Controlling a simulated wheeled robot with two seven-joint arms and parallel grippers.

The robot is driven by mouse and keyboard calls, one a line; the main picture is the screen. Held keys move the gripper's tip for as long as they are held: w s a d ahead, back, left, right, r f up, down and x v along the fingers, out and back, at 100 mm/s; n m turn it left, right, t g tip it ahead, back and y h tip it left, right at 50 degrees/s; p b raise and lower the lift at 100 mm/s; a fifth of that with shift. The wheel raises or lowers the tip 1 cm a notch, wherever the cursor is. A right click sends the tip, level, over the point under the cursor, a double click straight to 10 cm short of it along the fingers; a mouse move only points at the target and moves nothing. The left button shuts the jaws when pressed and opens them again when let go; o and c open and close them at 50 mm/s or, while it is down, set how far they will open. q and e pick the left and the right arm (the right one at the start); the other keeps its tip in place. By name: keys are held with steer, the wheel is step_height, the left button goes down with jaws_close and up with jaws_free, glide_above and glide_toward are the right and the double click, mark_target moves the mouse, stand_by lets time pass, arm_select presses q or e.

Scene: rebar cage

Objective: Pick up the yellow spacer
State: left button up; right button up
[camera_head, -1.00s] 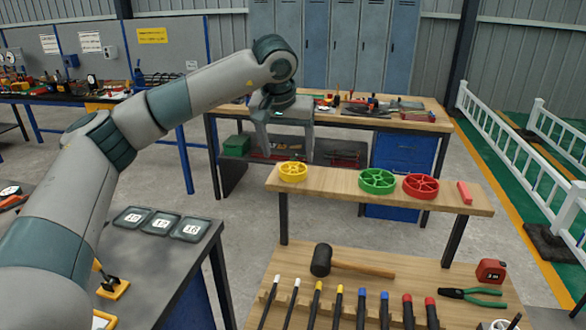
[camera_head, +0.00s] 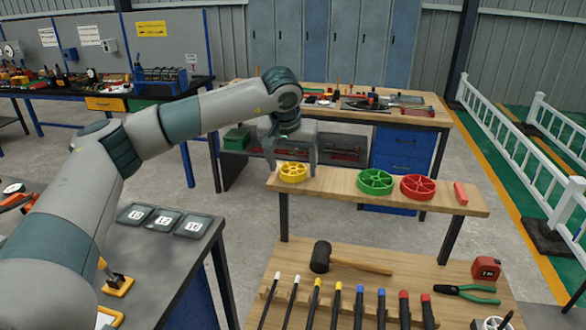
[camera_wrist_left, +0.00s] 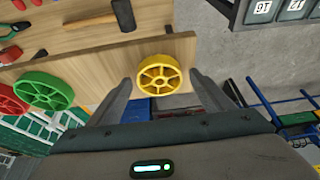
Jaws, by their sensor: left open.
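The yellow spacer (camera_head: 293,172), a spoked wheel, lies at the left end of the raised wooden shelf (camera_head: 335,184). My left gripper (camera_head: 293,168) is open, with its fingers pointing down around the spacer's place in the head view. In the left wrist view the yellow spacer (camera_wrist_left: 159,74) shows between the two spread fingertips (camera_wrist_left: 160,75). I cannot tell whether the fingers touch it, but gaps show on both sides. My right gripper is not in view.
A green spacer (camera_head: 376,181), a red spacer (camera_head: 418,187) and a small red block (camera_head: 460,193) stand to the right on the shelf. Below are a mallet (camera_head: 321,257) and several rods with coloured tips. A workbench (camera_head: 410,119) stands behind.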

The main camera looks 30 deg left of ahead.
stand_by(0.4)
arm_select(q)
steer(key=c, duration=1.3)
steer(key=shift+r, duration=0.15)
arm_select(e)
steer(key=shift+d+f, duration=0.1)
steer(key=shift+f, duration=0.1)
